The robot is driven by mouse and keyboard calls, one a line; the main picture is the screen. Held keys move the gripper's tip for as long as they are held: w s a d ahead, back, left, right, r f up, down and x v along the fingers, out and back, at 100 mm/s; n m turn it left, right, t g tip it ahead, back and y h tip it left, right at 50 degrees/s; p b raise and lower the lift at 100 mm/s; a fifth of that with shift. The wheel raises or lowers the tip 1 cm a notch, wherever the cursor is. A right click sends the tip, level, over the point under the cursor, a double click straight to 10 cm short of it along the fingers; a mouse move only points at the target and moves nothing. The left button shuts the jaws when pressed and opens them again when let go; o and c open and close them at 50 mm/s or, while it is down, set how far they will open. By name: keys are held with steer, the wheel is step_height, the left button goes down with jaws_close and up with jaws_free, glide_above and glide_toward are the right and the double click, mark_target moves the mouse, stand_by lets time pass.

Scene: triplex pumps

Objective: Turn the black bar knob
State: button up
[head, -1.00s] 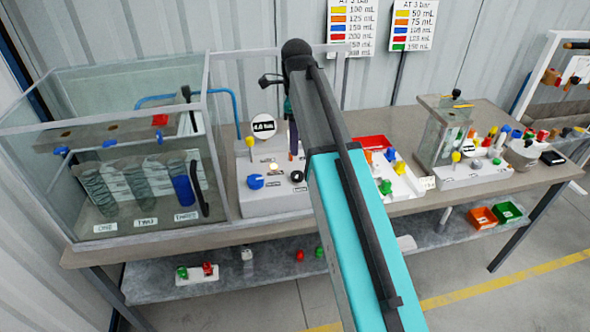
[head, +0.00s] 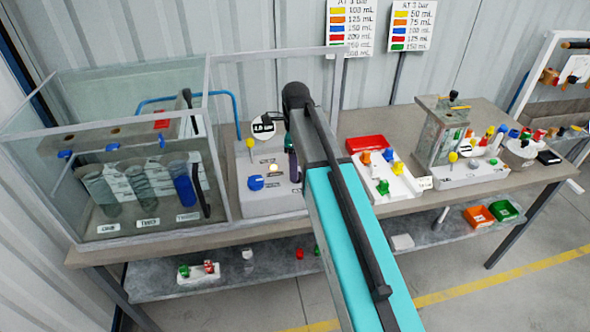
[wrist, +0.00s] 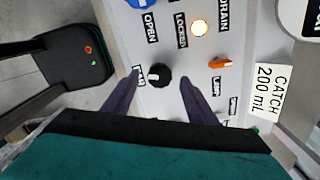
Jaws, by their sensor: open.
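The black knob (wrist: 158,75) with a white mark shows in the wrist view on the light grey panel face. It lies between the two dark purple fingers of my gripper (wrist: 160,77), a little closer to the left one, with visible gaps on both sides. My gripper is open and empty. In the head view my gripper (head: 293,166) is low over the grey pump box (head: 275,203), and my arm hides the knob there. How far the fingertips are from the panel is hard to tell.
Near the knob are an orange switch (wrist: 221,63), a lit round lamp (wrist: 200,28) and a blue knob (head: 256,183). A "CATCH 200 mL" card (wrist: 269,91) is at right. A glass tank (head: 70,205) stands left of the box; a white tray (head: 402,185) with coloured parts stands right.

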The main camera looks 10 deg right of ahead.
steer(key=shift+f+p, duration=0.3)
steer(key=shift+f, duration=1)
steer(key=c, duration=1.1)
steer(key=shift+o, duration=0.2)
